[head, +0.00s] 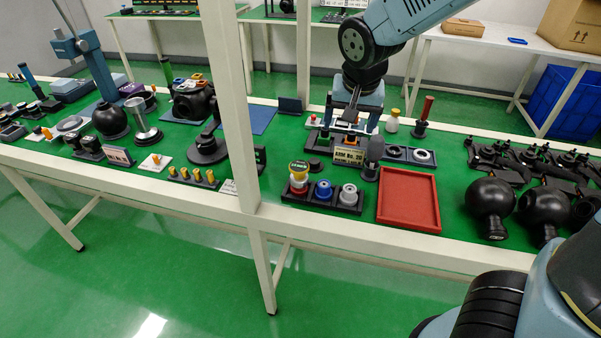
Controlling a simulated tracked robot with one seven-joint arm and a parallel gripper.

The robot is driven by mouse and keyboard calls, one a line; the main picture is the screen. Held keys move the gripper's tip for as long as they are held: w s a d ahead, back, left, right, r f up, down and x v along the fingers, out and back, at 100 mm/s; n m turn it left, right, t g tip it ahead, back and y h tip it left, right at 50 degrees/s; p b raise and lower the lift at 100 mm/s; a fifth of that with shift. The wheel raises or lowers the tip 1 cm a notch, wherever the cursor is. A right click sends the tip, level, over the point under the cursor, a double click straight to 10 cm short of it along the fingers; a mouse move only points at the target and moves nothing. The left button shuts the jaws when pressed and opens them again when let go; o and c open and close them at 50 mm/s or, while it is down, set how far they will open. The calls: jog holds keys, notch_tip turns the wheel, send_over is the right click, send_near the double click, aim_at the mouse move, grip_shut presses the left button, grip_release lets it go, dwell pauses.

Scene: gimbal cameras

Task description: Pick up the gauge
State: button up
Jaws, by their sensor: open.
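I cannot tell for sure which item is the gauge; no part is clearly readable as one at this size. My gripper (350,118) hangs from the blue-grey arm, pointing down over the middle of the green bench. It is open, and I see nothing held in it. Below it is a dark fixture with a yellow label (348,156) reading something like "ASM No. 20". A dark upright tool with a rounded head (374,149) stands just right of the label. A black holder with round rings (409,155) lies further right. The gripper partly hides what is behind it.
A red tray (409,199) is empty. A black rack (321,195) with yellow-green, blue and white knobs stands left of it. Black ball-shaped housings (490,201) stand at the right. A white frame post (232,110) rises in front of the bench. The left side is crowded.

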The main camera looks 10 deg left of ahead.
send_near(299, 166)
jog(key=shift+n+t, duration=0.4)
jog(key=x, duration=0.6)
jog(key=shift+s+a, duration=0.15)
jog(key=shift+a, duration=0.15)
jog(key=shift+h, duration=0.3)
jog(key=x, duration=0.4)
jog(key=shift+s+d+f, duration=0.15)
jog(key=shift+s+d, duration=0.05)
jog(key=shift+d, duration=0.05)
jog(key=shift+w+a+f, duration=0.1)
jog(key=shift+w+f, duration=0.1)
jog(key=shift+f, duration=0.35)
jog(key=shift+r, duration=0.1)
jog(key=c, duration=1.3)
